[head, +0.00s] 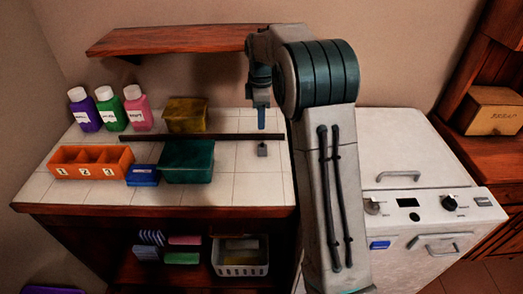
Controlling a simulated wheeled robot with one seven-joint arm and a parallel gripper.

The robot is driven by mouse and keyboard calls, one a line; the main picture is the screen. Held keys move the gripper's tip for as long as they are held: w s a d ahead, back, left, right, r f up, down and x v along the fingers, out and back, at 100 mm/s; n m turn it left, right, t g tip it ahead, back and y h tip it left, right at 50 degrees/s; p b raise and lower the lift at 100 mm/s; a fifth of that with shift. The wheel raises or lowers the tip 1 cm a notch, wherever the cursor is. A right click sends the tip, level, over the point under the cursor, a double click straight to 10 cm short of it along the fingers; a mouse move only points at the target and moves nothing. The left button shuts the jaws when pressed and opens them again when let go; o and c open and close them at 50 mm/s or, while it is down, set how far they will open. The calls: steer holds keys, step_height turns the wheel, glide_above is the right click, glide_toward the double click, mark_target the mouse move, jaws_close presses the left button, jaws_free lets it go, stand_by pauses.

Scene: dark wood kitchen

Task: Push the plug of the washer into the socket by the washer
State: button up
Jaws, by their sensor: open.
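The white washer (405,150) stands at the right, with a lid handle, a dark knob and a small dark display on its panel. A small dark grey piece (262,150), which may be the plug, lies on the white tiled counter left of the washer. My gripper (261,122) points down above and a little behind this piece in the picture, apart from it and empty. It is open, though the gap between its fingers is hard to see. I cannot make out the socket; my arm covers the space between counter and washer.
A long dark bar (200,137) crosses the counter (235,188). An orange tray (90,162), a blue box (143,176), a green bin (187,162), a yellow box (186,115) and several bottles (107,108) stand left. A wooden shelf (170,39) hangs above.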

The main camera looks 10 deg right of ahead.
glide_toward(262, 146)
steer(key=f, duration=0.5)
steer(key=shift+s+a+p, duration=0.2)
steer(key=shift+s+p, duration=0.05)
steer(key=shift+p, duration=0.05)
steer(key=shift+w+d+f+p, duration=0.1)
steer(key=shift+f+p, duration=0.2)
steer(key=shift+f, duration=1.05)
steer(key=shift+w+d+f+p, duration=0.1)
steer(key=shift+f+p, duration=0.2)
steer(key=shift+f, duration=1)
steer(key=shift+c, duration=0.3)
steer(key=c, duration=0.9)
